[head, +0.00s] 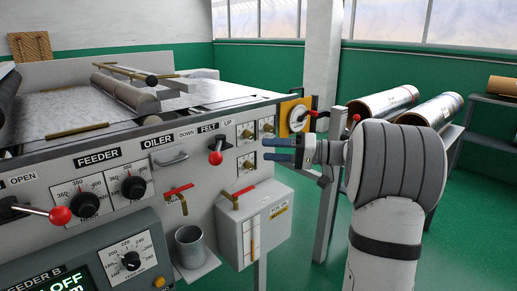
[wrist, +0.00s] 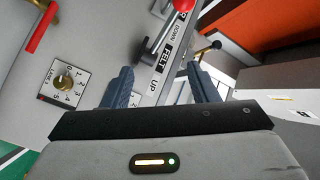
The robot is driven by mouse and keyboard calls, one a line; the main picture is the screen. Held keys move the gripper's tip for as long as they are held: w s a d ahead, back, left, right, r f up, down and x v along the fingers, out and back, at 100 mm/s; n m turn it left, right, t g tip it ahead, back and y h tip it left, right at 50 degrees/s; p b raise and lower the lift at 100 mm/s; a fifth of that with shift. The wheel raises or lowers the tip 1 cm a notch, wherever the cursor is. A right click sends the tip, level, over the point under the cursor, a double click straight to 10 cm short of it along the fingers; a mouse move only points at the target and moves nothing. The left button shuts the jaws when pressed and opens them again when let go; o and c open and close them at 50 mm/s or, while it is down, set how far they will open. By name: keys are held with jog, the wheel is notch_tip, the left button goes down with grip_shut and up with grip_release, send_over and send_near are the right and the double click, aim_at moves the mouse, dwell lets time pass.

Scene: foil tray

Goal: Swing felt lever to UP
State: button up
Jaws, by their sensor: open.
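The felt lever (head: 216,157) is a short metal lever with a red ball knob on the front of the grey machine. It is under the FELT label (head: 208,129), with DOWN on the left and UP on the right; I cannot tell its exact setting. In the wrist view, its red knob (wrist: 183,5) is at the top edge, beyond my fingertips. My gripper (head: 266,150) is open and empty, to the right of the lever and apart from it. In the wrist view, the FELT label (wrist: 160,58) shows between the spread blue fingers of my gripper (wrist: 160,69).
Small dials (head: 246,131) sit on the panel between the lever and my gripper. Below are a red-handled valve (head: 178,191), a metal cup (head: 190,246) and a grey box (head: 252,222). Another red-knobbed lever (head: 60,215) is at left. Large rolls (head: 381,103) lie behind my arm.

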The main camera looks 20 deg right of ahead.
jog(key=shift+v, duration=1.2)
jog(key=x, duration=0.8)
jog(key=shift+b, duration=0.35)
jog(key=shift+d+r, duration=0.1)
jog(key=shift+r, duration=0.05)
